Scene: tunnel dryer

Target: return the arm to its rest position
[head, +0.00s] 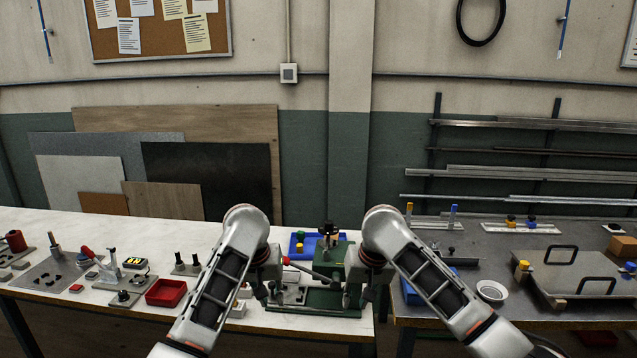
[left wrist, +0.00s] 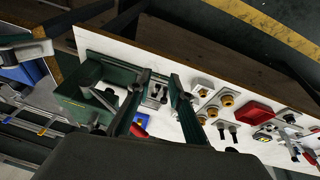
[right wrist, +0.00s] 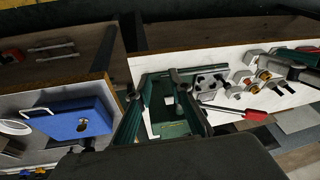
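My left arm comes in from the left in the head view and bends down at the table's front. Its gripper (head: 270,293) hangs over the white table beside a green bench fixture (head: 328,300). In the left wrist view its two fingers (left wrist: 158,82) stand apart with nothing held between them. My right arm comes in from the right, and its gripper (head: 358,296) is at the right side of the green fixture. In the right wrist view its fingers (right wrist: 157,88) are also apart, with the green fixture beyond them and nothing gripped.
The white table (head: 190,238) carries a red tray (head: 166,292), a blue tray (head: 297,245) and several small fixtures. A grey table (head: 460,285) on the right holds a white bowl (head: 491,291) and a plate with black handles (head: 580,274). Boards lean on the wall behind.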

